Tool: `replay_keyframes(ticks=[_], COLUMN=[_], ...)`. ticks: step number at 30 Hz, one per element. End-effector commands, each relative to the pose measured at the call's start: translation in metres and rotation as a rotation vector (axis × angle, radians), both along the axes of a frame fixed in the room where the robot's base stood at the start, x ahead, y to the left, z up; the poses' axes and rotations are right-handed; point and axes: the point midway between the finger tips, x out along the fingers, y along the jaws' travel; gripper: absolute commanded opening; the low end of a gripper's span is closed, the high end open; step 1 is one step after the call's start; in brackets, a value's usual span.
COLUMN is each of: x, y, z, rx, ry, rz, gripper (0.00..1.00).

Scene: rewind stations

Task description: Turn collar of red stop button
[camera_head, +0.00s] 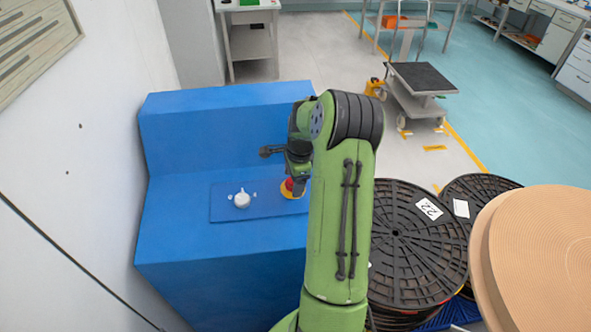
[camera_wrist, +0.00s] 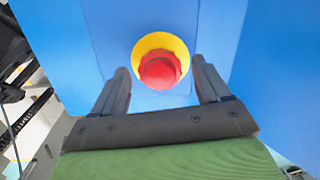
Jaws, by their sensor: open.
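The red stop button (camera_wrist: 160,71) with its yellow collar (camera_wrist: 150,42) sits on the blue console and shows between my fingers in the wrist view. In the head view the red button (camera_head: 288,185) and yellow collar (camera_head: 291,193) are partly hidden behind my arm. My gripper (camera_wrist: 162,78) is open, one dark finger on each side of the button. In the wrist view the fingers look apart from the collar. In the head view my gripper (camera_head: 299,187) is at the button, mostly covered by my green arm. Whether a finger touches the button is unclear.
A white knob (camera_head: 242,200) stands on the same blue panel (camera_head: 225,216), left of the button. The console's raised back (camera_head: 215,125) is behind it. Black cable reels (camera_head: 415,250) and a large tan roll (camera_head: 545,255) stand to the right. A grey cart (camera_head: 420,95) is farther back.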

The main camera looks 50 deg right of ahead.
Motion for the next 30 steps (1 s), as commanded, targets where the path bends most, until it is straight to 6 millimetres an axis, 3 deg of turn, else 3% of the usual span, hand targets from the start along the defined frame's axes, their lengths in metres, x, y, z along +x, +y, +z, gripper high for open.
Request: replay_keyframes(ticks=[15,21,30], x=[-0.021,-0.024,-0.024], y=[0.000,0.000,0.000], z=[0.133,0.150,0.150], rx=[-0.006,-0.003,-0.002], ry=[-0.004,-0.002,-0.001], rz=[-0.002,-0.002,-0.001], gripper=[0.76,0.76,0.76])
